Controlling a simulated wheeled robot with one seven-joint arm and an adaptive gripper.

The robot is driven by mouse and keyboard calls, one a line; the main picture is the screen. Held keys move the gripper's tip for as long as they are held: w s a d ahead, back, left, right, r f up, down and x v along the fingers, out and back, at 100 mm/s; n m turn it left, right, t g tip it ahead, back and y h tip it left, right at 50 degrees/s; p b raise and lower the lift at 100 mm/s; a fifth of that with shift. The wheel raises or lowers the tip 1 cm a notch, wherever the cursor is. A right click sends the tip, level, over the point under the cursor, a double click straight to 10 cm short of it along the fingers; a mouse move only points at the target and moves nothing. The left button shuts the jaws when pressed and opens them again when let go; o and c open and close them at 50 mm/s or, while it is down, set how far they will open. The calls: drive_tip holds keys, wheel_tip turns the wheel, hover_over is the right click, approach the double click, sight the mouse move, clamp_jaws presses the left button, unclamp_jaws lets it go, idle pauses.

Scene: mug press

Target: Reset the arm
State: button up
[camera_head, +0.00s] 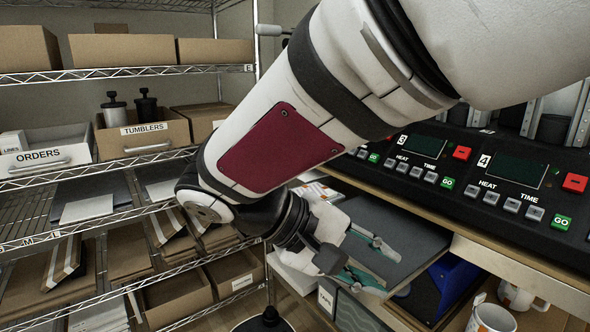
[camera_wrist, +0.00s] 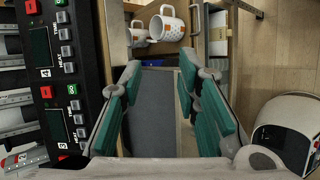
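My gripper (camera_head: 367,262) is in front of the press bench, above a dark grey flat surface (camera_head: 400,228) below the control panels. In the wrist view its two teal-padded fingers (camera_wrist: 160,108) are spread apart with nothing between them. The grey surface (camera_wrist: 155,95) shows in the gap behind them. My arm comes down from the upper right in the head view and hides part of the shelving and the bench.
Black control panels (camera_head: 490,175) numbered 3 and 4 line the right. Mugs (camera_head: 490,316) sit low at the right; a patterned mug (camera_wrist: 166,24) shows in the wrist view. Wire shelving with cardboard boxes (camera_head: 122,48), an ORDERS bin (camera_head: 40,158) and a TUMBLERS box (camera_head: 145,134) fills the left.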

drive_tip(key=s+d+m+g+y, duration=0.2)
drive_tip(key=s+d+g+y, duration=0.15)
drive_tip(key=s+d, duration=0.55)
drive_tip(key=s+f+m+t+y, duration=0.35)
drive_tip(key=s+y, duration=0.35)
drive_tip(key=s, duration=0.3)
wheel_tip(320, 180, up, 15)
drive_tip(key=n+t+p, duration=0.1)
drive_tip(key=t+p, duration=0.1)
drive_tip(key=p, duration=1.1)
drive_tip(key=shift+w+t+p, duration=0.3)
drive_tip(key=shift+p, duration=0.1)
